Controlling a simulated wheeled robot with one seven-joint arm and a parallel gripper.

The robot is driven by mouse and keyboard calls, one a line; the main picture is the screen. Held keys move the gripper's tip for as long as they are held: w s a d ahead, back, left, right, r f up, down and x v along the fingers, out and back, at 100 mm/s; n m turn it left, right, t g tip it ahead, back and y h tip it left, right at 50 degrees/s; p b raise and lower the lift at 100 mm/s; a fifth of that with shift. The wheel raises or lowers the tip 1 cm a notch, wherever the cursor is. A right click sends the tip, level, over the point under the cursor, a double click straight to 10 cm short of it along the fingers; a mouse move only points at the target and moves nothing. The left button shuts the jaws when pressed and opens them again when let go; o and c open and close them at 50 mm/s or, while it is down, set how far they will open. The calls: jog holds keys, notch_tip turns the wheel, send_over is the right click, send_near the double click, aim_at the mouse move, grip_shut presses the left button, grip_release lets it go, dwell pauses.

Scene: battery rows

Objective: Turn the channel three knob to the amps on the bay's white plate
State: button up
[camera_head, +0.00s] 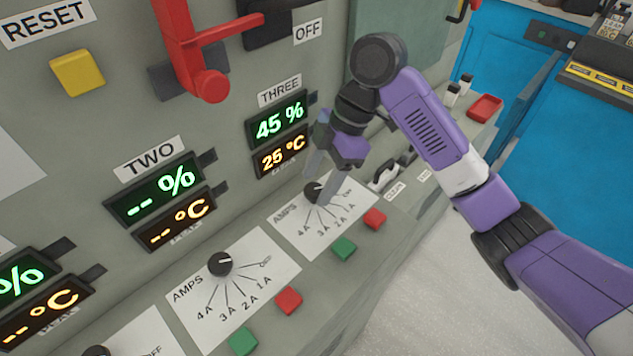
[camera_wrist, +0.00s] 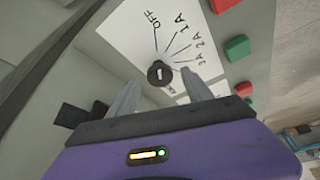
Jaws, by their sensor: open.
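The channel three knob (camera_head: 314,191) is a small black dial on a white AMPS plate with marks for several amps and OFF. In the wrist view the knob (camera_wrist: 159,73) shows between my fingertips, with a short pale mark on its top; I cannot tell which mark it points to. My gripper (camera_head: 320,187) is open, its two fingers on either side of the knob; contact is unclear. It also shows in the wrist view (camera_wrist: 160,76). A blank part of a white plate (camera_head: 14,176) shows at the left edge; no amps value is readable there.
Channel three displays (camera_head: 281,122) read 45 % and 25 °C. Channel two's knob (camera_head: 220,263) is to the left, its displays (camera_head: 163,193) showing dashes. A green button (camera_head: 344,248) and a red button (camera_head: 375,218) sit below knob three. A red lever (camera_head: 207,84) juts out above.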

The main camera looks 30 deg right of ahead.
jog(key=shift+a+f, duration=0.2)
jog(key=shift+f, duration=0.3)
grip_shut()
